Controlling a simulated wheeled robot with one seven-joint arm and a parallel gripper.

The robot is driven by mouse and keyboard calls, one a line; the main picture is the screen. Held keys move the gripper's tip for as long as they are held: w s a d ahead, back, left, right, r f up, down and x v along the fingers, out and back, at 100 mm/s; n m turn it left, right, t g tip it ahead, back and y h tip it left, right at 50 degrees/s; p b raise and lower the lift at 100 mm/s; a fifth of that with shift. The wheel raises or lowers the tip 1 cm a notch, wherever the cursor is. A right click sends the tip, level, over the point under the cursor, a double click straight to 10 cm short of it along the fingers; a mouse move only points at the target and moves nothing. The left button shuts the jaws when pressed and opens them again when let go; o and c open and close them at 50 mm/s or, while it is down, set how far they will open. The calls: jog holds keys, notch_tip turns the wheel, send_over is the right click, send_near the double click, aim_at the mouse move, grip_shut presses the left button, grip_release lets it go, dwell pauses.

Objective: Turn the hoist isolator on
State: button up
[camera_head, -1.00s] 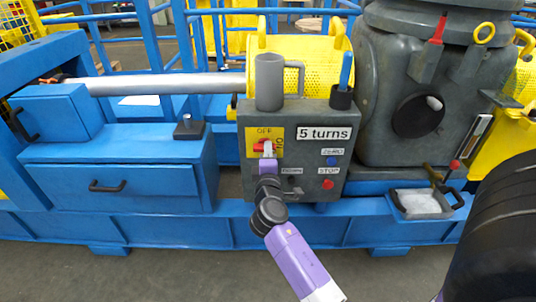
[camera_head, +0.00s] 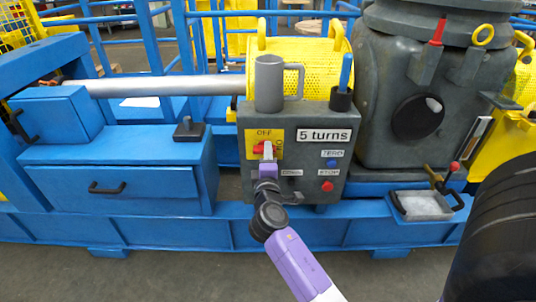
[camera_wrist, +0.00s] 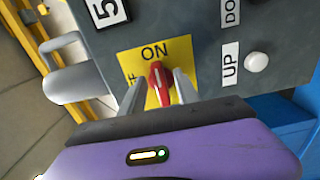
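The hoist isolator is a red knob (camera_wrist: 160,76) on a yellow plate (camera_head: 251,140) marked OFF and ON, on the grey control box (camera_head: 313,170). In the wrist view the long knob and its white line point towards ON. My gripper (camera_wrist: 159,86) is open, one finger on each side of the knob, with gaps showing between fingers and knob. In the head view my gripper (camera_head: 267,152) stands in front of the plate, hiding part of the knob.
The box also carries a "5 turns" label (camera_head: 323,135), a blue ZERO button (camera_head: 331,162), a red STOP button (camera_head: 327,186) and a white UP button (camera_wrist: 257,62). A grey mug-like cup (camera_head: 268,85) and a dark holder with a blue-handled tool (camera_head: 345,72) stand on top.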

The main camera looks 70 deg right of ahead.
jog(key=v, duration=0.7)
dwell(0.5)
